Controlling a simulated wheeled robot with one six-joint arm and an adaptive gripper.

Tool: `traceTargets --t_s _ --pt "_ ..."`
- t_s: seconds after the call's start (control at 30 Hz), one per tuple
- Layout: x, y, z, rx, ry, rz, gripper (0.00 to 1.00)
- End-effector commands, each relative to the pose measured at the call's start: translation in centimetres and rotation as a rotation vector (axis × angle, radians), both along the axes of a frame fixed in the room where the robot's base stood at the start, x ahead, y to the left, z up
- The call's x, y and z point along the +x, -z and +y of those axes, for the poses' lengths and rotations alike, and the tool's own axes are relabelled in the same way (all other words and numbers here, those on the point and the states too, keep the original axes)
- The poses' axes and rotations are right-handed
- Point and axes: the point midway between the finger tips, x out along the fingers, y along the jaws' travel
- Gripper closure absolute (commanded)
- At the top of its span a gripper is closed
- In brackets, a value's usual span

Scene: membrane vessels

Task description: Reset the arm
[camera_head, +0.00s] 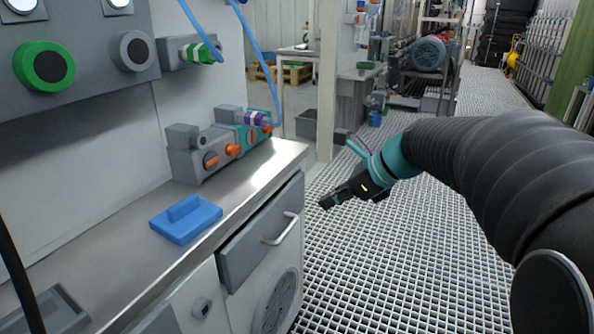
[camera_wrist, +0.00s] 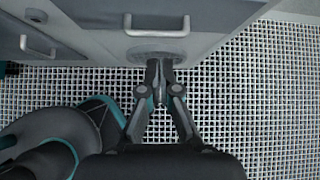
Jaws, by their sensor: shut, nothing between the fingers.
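My gripper (camera_head: 327,203) hangs over the grated floor, to the right of the bench and apart from it, at the end of my arm. In the wrist view my gripper (camera_wrist: 159,64) has its fingertips together with nothing between them. It points toward the cabinet front (camera_wrist: 88,48), just below a drawer handle in that picture. My arm reaches in from the right edge of the head view and is bent down at the wrist.
The steel bench top (camera_head: 128,227) holds a blue block-like piece (camera_head: 186,218) and a grey valve assembly (camera_head: 221,147) with orange knobs. A drawer with a handle (camera_head: 280,229) faces the aisle. The grated floor (camera_head: 390,265) is clear around my gripper. A motor (camera_head: 428,54) stands far back.

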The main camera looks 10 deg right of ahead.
Motion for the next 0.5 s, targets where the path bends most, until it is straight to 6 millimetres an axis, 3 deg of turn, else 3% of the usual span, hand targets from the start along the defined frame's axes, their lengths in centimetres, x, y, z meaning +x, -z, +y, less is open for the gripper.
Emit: traceTargets --t_s 0.1,0.23,0.5 --pt "0.0 0.7 -0.6 -0.102 -0.117 -0.093 1.0" --pt "-1.5 3.7 -1.9 -0.291 -0.335 -0.186 1.0" --pt "-8.7 7.3 -3.5 -0.736 -0.952 -0.394 1.0"
